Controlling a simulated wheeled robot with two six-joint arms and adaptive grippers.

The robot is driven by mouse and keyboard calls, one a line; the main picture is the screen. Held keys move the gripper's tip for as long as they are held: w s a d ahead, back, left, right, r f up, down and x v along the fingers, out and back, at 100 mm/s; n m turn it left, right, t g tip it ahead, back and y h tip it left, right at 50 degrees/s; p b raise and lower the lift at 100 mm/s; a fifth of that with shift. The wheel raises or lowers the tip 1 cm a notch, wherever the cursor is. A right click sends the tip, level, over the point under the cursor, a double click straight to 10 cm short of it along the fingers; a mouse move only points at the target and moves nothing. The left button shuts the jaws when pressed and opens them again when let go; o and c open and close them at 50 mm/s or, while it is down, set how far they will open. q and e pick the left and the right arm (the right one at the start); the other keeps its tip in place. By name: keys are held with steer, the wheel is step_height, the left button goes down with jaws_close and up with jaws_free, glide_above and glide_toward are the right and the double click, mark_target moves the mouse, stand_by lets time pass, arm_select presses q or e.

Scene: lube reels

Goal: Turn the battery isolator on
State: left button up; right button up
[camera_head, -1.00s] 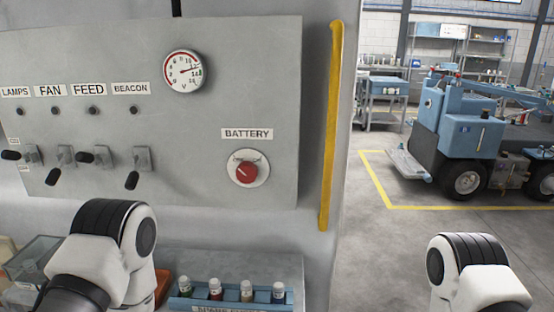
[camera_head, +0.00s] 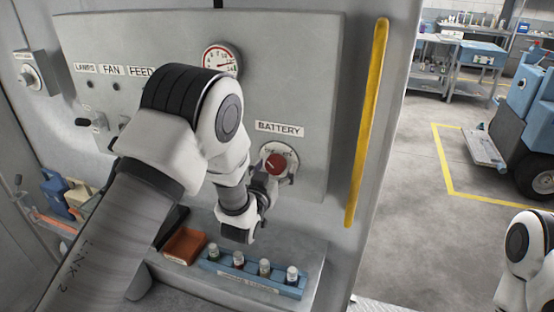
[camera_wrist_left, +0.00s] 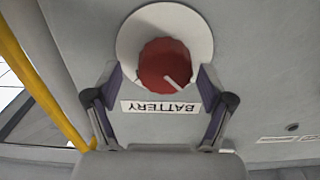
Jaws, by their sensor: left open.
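The battery isolator is a red round knob (camera_head: 276,164) on a white round plate, under the BATTERY label (camera_head: 279,129) on the grey panel. In the left wrist view the red knob (camera_wrist_left: 165,64) bears a pale pointer mark, slanted in that picture. My left gripper (camera_head: 268,178) is at the knob, partly hidden by my own wrist in the head view. In the left wrist view its fingers (camera_wrist_left: 162,82) are open, one on each side of the knob's lower part and the label. I cannot tell whether they touch it. My right gripper is out of view.
A gauge (camera_head: 221,60) and toggle levers (camera_head: 93,121) are on the panel, partly behind my left arm. A yellow rail (camera_head: 367,125) stands right of the panel. Below are an orange tray (camera_head: 185,246) and a blue rack (camera_head: 250,282) with several small bottles.

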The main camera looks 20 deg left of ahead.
arm_select(q)
steer(key=shift+w+a+r, duration=0.1)
steer(key=shift+w, duration=0.25)
steer(key=shift+s+a, duration=0.15)
steer(key=shift+a, duration=0.15)
steer(key=shift+d, duration=0.15)
steer(key=c, duration=1.2)
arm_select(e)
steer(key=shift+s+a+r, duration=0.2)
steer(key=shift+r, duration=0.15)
arm_select(q)
steer(key=shift+o, duration=0.2)
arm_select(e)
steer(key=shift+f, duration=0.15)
